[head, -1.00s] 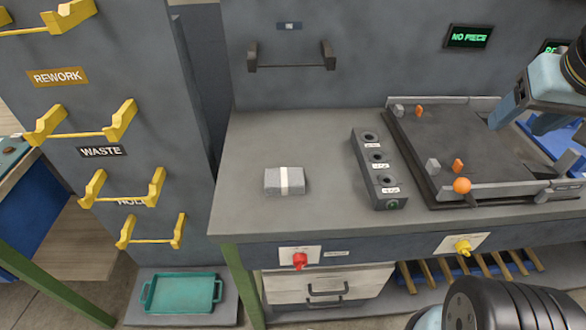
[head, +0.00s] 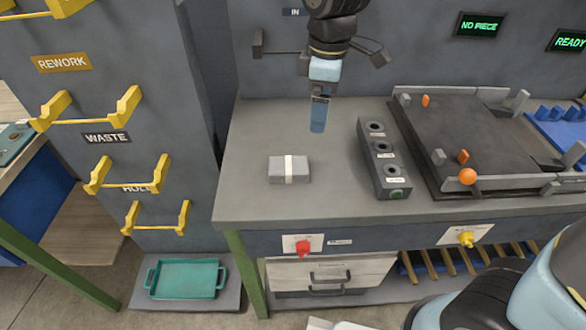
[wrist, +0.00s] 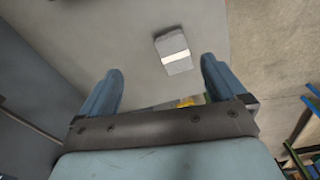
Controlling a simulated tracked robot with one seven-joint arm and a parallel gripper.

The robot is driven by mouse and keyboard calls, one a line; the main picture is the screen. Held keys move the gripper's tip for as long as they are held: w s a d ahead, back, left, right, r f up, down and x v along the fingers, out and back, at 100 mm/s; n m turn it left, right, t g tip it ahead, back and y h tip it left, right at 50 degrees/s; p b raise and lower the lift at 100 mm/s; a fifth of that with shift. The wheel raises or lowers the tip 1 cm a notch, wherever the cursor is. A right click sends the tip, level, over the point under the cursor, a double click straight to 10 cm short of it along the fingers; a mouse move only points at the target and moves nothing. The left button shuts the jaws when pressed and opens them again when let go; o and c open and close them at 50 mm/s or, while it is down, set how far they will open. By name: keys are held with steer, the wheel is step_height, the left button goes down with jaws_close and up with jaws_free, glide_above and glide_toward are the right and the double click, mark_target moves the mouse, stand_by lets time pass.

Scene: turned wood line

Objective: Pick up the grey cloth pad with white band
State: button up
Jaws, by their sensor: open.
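The grey cloth pad (head: 276,170) with a white band across its middle lies flat on the left part of the grey bench top. It also shows in the wrist view (wrist: 172,46), beyond my fingertips and nearer the right finger. My gripper (head: 318,128) hangs above the bench, behind the pad and a little to its right, pointing down. In the wrist view my gripper (wrist: 158,75) has its two blue fingers wide apart with nothing between them. My gripper and the pad are apart.
A dark block with several round holes (head: 385,160) stands right of the pad. Further right is a black fixture plate (head: 460,140) with an orange ball knob (head: 467,177). Yellow wall brackets (head: 133,173) and a teal tray (head: 187,279) are at left. Bench around the pad is clear.

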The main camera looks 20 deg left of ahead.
steer(key=s+a+f+n, duration=0.2)
steer(key=a+f, duration=0.1)
steer(key=a, duration=0.2)
glide_above(289, 164)
steer(key=d, duration=0.1)
steer(key=shift+n, duration=0.3)
step_height(289, 164, down, 8)
steer(key=shift+f, duration=0.25)
steer(key=f, duration=0.2)
steer(key=a+f, duration=0.1)
steer(key=f, duration=0.1)
steer(key=shift+f, duration=0.55)
steer(key=shift+c, duration=0.4)
steer(key=c, duration=1)
steer(key=shift+r, duration=0.15)
